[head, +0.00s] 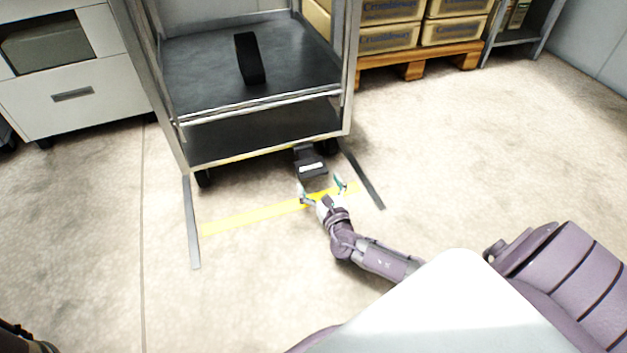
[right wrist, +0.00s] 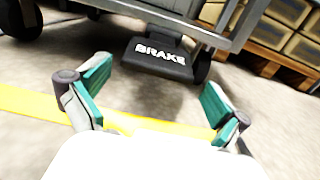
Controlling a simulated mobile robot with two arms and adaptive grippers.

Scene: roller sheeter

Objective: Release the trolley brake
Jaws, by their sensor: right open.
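The trolley (head: 262,145) is a grey metal frame with dark shelves, standing at the upper middle of the head view. Its brake pedal (head: 311,165), a black plate, sticks out low at the front right of the trolley. In the right wrist view the pedal (right wrist: 158,58) reads "BRAKE" in white. My right gripper (head: 322,187) is open and empty, low over the floor just in front of the pedal and apart from it. In the right wrist view its two teal-padded fingers (right wrist: 152,88) are spread on either side below the pedal. My left gripper is not in view.
A yellow floor strip (head: 250,217) runs under my right gripper. Grey floor rails (head: 192,225) flank the trolley's front. A black object (head: 249,58) stands on the upper shelf. White drawers (head: 75,85) stand left; boxes on a pallet (head: 415,66) stand behind right. The right floor is clear.

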